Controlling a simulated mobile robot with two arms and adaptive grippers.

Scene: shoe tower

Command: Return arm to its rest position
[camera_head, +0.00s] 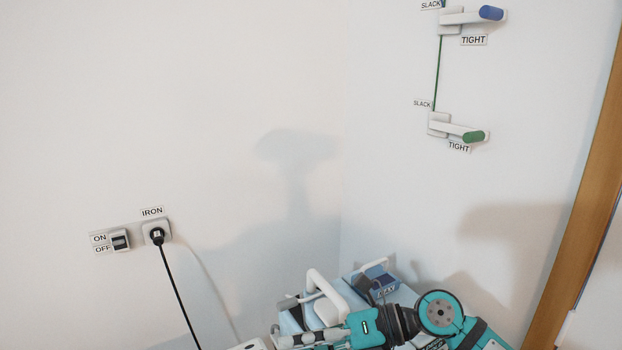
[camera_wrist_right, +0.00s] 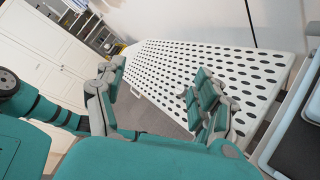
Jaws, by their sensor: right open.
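My right arm comes into the bottom of the head view, with its teal and grey gripper (camera_head: 282,320) pointing left. In the right wrist view my right gripper (camera_wrist_right: 160,78) is open. Its two fingers stand apart, and nothing shows between them but the floor and a white perforated ironing board (camera_wrist_right: 205,62) beyond. The right finger overlaps the board in the picture; I cannot tell whether they touch. My left gripper is not in view.
Beside my arm are light-blue things with a white handle (camera_head: 322,283). On the walls are a switch (camera_head: 120,240), a plugged socket (camera_head: 157,231) with a black cord, and levers with blue (camera_head: 491,13) and green (camera_head: 473,136) ends. A white cabinet (camera_wrist_right: 45,55) stands left.

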